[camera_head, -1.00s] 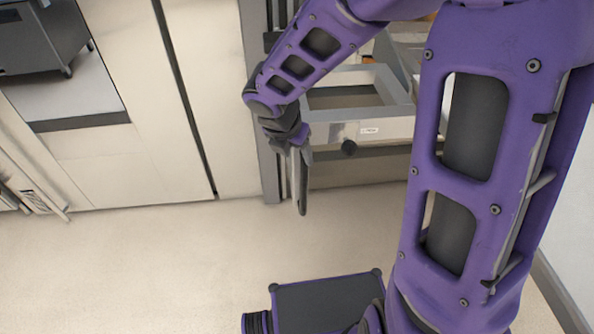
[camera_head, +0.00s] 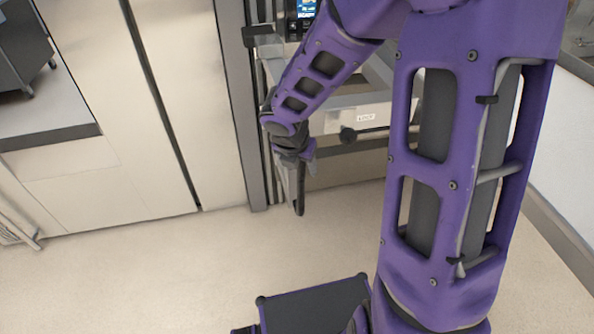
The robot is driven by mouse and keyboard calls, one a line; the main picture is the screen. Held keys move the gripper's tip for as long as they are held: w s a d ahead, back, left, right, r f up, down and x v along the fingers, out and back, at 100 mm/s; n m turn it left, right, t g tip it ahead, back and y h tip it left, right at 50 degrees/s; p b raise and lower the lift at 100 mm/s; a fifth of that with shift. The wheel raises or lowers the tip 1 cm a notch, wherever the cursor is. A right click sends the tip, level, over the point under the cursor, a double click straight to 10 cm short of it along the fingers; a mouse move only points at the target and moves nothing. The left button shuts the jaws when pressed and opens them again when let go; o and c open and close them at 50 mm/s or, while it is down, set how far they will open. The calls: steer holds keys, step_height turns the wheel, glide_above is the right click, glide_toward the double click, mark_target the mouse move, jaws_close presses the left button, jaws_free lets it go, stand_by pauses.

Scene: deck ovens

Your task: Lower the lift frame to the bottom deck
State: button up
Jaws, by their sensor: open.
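The lift frame (camera_head: 366,118) is a pale grey open frame with a white label and a round black knob (camera_head: 347,135) on its front. It sits low at the upright posts, behind my arm, which hides part of it. My gripper (camera_head: 299,210) points down in front of the frame, left of the knob and below it. Its dark fingers are seen nearly edge-on, with nothing visible between them. I cannot tell whether the gripper touches the frame.
A grey post (camera_head: 242,120) stands left of the frame, beside cream panels (camera_head: 180,100). A small lit display (camera_head: 306,8) shows at the top. A dark wheeled unit (camera_head: 22,45) is at the far left. The pale floor (camera_head: 150,270) is clear in front.

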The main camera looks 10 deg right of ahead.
steer(key=shift+f, duration=0.1)
jaws_close()
stand_by(0.3)
stand_by(1.2)
